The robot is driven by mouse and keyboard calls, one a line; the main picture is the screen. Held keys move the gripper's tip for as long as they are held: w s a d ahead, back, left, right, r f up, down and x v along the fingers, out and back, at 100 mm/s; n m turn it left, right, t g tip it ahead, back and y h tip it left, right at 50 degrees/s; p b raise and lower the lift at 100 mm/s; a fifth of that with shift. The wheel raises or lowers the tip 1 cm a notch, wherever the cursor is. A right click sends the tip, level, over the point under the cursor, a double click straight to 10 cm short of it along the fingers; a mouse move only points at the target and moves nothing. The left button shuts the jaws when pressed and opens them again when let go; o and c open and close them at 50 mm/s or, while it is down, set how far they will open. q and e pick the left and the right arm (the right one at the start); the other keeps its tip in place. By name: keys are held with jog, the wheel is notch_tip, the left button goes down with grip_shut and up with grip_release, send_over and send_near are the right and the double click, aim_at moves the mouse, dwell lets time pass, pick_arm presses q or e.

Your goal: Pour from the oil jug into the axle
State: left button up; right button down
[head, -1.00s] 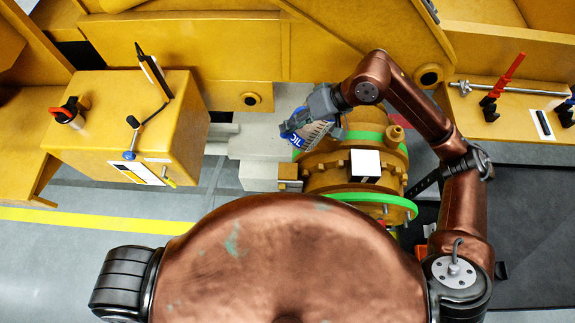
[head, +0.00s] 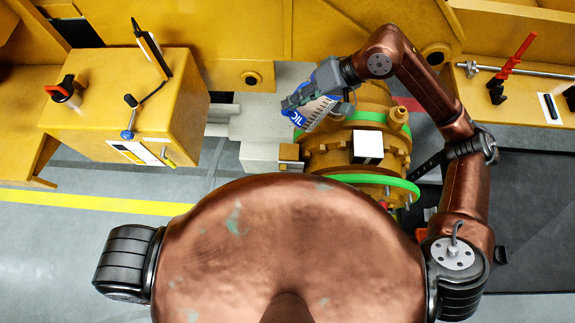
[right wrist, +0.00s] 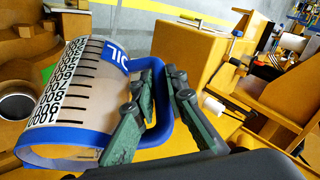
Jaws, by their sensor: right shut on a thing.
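The oil jug (head: 316,112) is a clear container with a blue rim, a blue label and a black scale. It is above the far left part of the axle (head: 325,160), a yellow drum with green rings. My right gripper (head: 298,98) is shut on the jug's blue handle. In the right wrist view, my gripper fingers (right wrist: 160,98) pinch the handle beside the jug (right wrist: 75,95). The jug's exact tilt and its contents are hard to tell. A yellow port (head: 397,118) stands up on the axle's right side. My left gripper is out of view.
A yellow box (head: 165,110) with a red-black knob and levers stands at left. A yellow frame runs along the back. A yellow ledge (head: 520,95) with red and black clamps and a rod is at right. A white block (head: 368,146) sits on the axle.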

aim_at(304, 84)
jog(key=shift+w+r+b, duration=0.1)
jog(key=shift+r+b, duration=0.2)
jog(key=shift+b, duration=0.15)
jog(key=shift+w+d+r+m+g+y+b, duration=0.1)
jog(key=shift+d+r+g+y+b, duration=0.1)
jog(key=shift+r+y+b, duration=0.3)
jog(key=shift+w+d+r+m+g+y+b, duration=0.1)
jog(key=shift+w+d+r+g+y+b, duration=0.05)
jog(key=shift+r+b, duration=0.55)
jog(key=shift+w+d+r+m+g+y+b, duration=0.1)
jog(key=shift+d+r+g+y+b, duration=0.2)
jog(key=shift+b, duration=0.45)
dwell(1.2)
jog(key=shift+r, duration=0.1)
jog(key=shift+w+r+y+b, duration=0.1)
jog(key=shift+r+y+b, duration=0.15)
jog(key=shift+b, duration=0.25)
jog(key=shift+w+d+r+y+b, duration=0.25)
jog(key=shift+r+b, duration=0.2)
jog(key=shift+b, duration=0.35)
dwell(0.3)
jog(key=shift+d+r+g, duration=0.2)
jog(key=shift+r+g, duration=0.05)
jog(key=shift+r, duration=0.1)
jog(key=shift+y+b, duration=0.25)
jog(key=shift+b, duration=0.35)
dwell(0.7)
